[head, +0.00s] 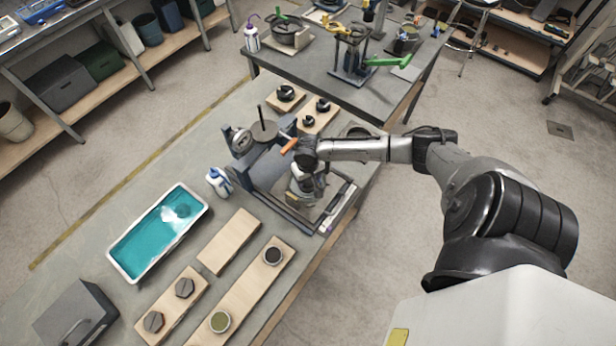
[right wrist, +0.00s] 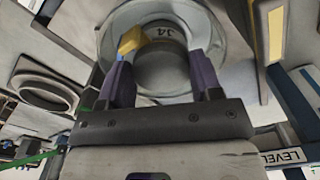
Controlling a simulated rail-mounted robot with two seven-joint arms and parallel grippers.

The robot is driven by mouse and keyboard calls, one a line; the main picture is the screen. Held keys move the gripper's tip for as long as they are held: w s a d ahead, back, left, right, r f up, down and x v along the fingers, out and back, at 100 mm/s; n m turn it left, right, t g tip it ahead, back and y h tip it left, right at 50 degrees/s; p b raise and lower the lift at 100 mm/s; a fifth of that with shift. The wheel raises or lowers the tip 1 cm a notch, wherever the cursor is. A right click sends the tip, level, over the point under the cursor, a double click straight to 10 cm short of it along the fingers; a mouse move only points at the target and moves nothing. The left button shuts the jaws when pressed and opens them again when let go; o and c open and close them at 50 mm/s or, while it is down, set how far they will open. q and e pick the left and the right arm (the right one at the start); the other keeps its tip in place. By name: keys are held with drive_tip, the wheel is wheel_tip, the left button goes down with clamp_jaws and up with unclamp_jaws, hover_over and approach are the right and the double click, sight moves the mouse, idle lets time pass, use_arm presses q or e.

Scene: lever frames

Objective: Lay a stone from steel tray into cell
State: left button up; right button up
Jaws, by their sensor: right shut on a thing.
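My right gripper (head: 306,186) reaches down over the lever frame at the middle of the bench in the head view. In the right wrist view its two purple fingers (right wrist: 162,72) are shut on a grey round piece, which I take for the stone (right wrist: 164,76). Just beyond lies a pale round cell (right wrist: 118,30), with the mark J4 seen upside down. I cannot tell whether stone and cell touch. A yellow block-like part (right wrist: 131,41) shows at the left fingertip. A round grey dish (head: 357,130), perhaps the steel tray, is partly hidden behind my arm. My left gripper is not in view.
The frame's upright with dial (head: 240,140) and an orange handle (head: 289,145) stand close to my wrist. A white bottle (head: 219,181), a teal water bath (head: 150,245) and wooden boards (head: 229,241) lie left and in front. Another bench (head: 300,62) stands behind.

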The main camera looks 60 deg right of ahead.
drive_tip(key=o, duration=1)
drive_tip(key=shift+o, duration=0.2)
drive_tip(key=shift+r, duration=0.5)
wheel_tip(320, 180, up, 13)
drive_tip(key=shift+f, duration=0.1)
